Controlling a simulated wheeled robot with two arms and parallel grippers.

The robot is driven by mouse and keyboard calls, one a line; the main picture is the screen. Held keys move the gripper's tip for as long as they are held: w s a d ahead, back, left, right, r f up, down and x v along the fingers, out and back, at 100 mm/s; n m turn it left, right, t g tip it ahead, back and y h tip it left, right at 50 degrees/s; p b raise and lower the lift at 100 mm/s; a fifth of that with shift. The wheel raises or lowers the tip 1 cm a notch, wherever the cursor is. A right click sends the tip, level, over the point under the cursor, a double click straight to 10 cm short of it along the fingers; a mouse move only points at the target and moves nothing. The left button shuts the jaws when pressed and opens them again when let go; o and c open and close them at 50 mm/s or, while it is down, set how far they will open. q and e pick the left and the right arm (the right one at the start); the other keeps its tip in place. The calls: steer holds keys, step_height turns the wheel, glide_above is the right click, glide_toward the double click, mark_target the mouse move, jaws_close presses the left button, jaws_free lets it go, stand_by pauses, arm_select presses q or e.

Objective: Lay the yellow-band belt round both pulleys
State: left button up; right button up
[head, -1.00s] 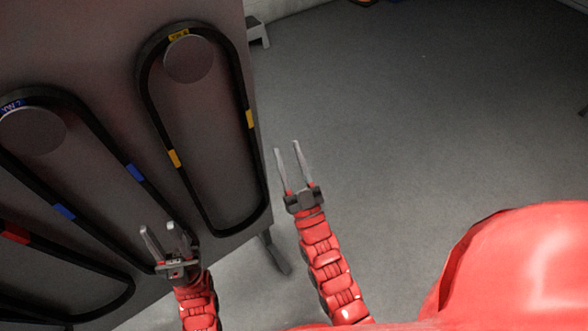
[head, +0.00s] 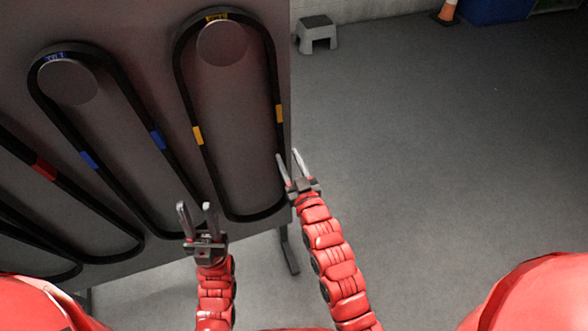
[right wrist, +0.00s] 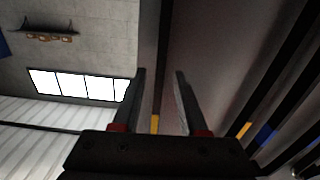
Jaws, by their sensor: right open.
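The yellow-band belt (head: 198,136) is a black loop with yellow bands. It hangs from a round peg (head: 222,43) on the dark upright board, on the right of the hanging belts. In the right wrist view a strand of a belt with a yellow band (right wrist: 155,124) runs between the fingers. My right gripper (head: 296,158) is open and empty beside the lower right side of this belt, at the board's edge. My left gripper (head: 196,208) is open and empty, low in front of the board, left of the belt's lower end. No pulleys are in view.
A blue-band belt (head: 88,160) and a red-band belt (head: 43,167) hang left of it on the same board (head: 130,25). A grey step stool (head: 316,32) and an orange cone (head: 446,12) stand behind. The floor at the right is clear.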

mark_target(283, 142)
steer(key=x, duration=0.3)
steer(key=shift+w+a+b, duration=0.15)
steer(key=shift+w+b, duration=0.05)
steer(key=shift+b, duration=0.15)
steer(key=shift+b+x, duration=0.4)
steer(key=shift+x, duration=0.75)
jaws_close()
steer(key=shift+r, duration=0.15)
stand_by(0.3)
steer(key=shift+r, duration=0.7)
